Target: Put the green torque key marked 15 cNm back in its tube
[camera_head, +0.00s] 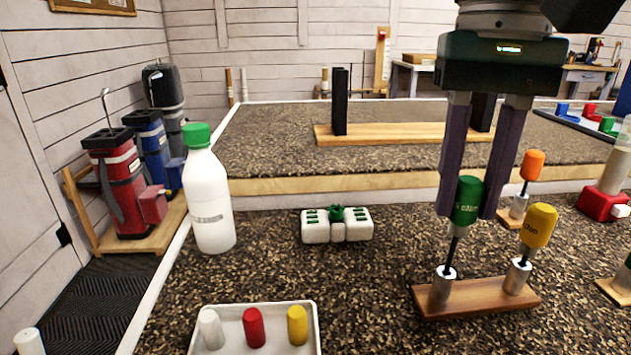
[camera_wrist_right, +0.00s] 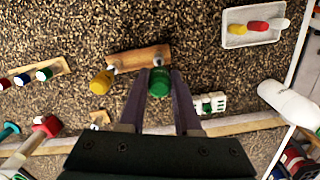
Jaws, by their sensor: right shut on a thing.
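My right gripper (camera_head: 467,212) is shut on the green handle of the torque key (camera_head: 466,197), and its fingers point down on either side. The key's dark shaft leans slightly and its lower end is at the mouth of the left metal tube (camera_head: 441,289); I cannot tell how deep it is. That tube stands on a small wooden base (camera_head: 475,298). A yellow key (camera_head: 539,226) stands in the right tube (camera_head: 517,277) of the same base. In the right wrist view the green handle (camera_wrist_right: 160,83) sits between the fingers. My left gripper is not in view.
An orange key (camera_head: 532,164) stands in another holder close behind the yellow one. A white tray (camera_head: 313,313) with coloured pieces lies front left. A white bottle (camera_head: 208,195) and a white-green block (camera_head: 336,224) stand left. The mat between block and base is clear.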

